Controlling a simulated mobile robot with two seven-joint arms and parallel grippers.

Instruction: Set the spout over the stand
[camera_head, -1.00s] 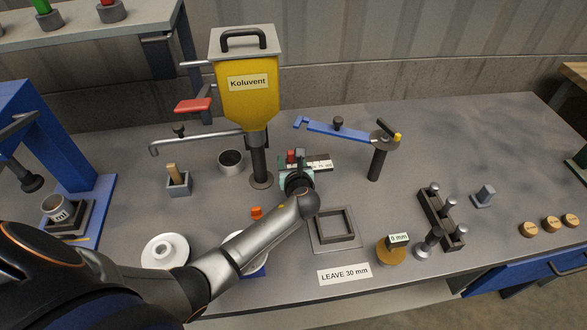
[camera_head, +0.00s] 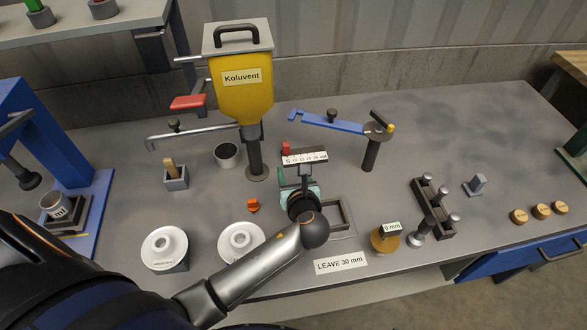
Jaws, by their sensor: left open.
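The spout (camera_head: 205,135) is a thin grey pipe with a black knob (camera_head: 174,125). It reaches left from under the yellow Koluvent hopper (camera_head: 243,92), its bent tip hanging over the table left of a small cup. A low plate with a raised square frame (camera_head: 341,214), perhaps the stand, lies right of my left gripper, partly behind it; the spout is not over it. My left gripper (camera_head: 303,178) is open, in front of a white scale strip (camera_head: 305,158) and apart from the spout. Whether it touches anything is unclear. My right gripper is out of view.
A blue lever on a post (camera_head: 372,152) stands to the right. Two white insulator discs (camera_head: 165,248) (camera_head: 241,241) are near the front left. A dark cup (camera_head: 227,155) and a small block holder (camera_head: 176,180) stand under the spout's side. A LEAVE 30 mm label (camera_head: 340,263) is in front.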

